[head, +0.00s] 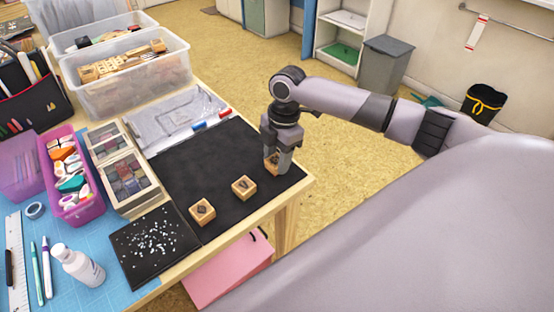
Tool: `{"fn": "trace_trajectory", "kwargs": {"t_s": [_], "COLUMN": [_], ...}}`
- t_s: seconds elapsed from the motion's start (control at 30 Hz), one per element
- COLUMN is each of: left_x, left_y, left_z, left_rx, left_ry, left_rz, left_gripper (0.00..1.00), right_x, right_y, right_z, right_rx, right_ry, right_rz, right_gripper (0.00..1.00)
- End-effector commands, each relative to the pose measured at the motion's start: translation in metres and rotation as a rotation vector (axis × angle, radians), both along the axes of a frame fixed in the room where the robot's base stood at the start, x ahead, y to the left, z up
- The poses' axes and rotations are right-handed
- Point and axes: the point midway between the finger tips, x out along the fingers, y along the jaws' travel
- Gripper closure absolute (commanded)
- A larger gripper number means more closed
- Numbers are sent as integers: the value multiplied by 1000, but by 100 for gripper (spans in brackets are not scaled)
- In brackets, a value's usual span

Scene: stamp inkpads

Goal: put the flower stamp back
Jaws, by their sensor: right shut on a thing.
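My right gripper (277,164) reaches down over the right corner of the black mat (190,160) and is shut on a small wooden block (270,168), probably a stamp. The fingers cover most of it, so I cannot tell its picture or whether it touches the mat. Two more small wooden blocks with dark marks on top sit on the mat to the left, a middle one (244,187) and a left one (202,211). Their marks are too small to tell which is a flower. My left gripper is not in view.
Two boxes of inkpads (130,187) stand left of the mat. A black sheet with white specks (153,246) lies in front of them. A white bottle (77,265), a pink basket (68,178) and clear bins (125,78) fill the left. The mat's middle is clear.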

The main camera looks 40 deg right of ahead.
Motion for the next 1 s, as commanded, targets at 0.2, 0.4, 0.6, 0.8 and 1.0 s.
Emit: {"fn": "trace_trajectory", "kwargs": {"t_s": [0.2, 0.4, 0.6, 0.8, 1.0], "left_x": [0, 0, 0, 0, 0], "left_y": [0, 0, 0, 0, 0], "left_z": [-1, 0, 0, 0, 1], "left_rx": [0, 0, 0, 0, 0], "left_ry": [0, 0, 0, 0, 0], "left_rz": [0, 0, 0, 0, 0], "left_gripper": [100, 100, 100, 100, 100], "right_x": [0, 0, 0, 0, 1], "right_y": [0, 0, 0, 0, -2], "right_z": [-9, -10, -11, -11, 3], "right_rx": [0, 0, 0, 0, 0], "right_ry": [-2, -1, -1, -1, -4], "right_rz": [1, 0, 0, 0, 0], "right_gripper": [82, 82, 31, 31, 31]}}
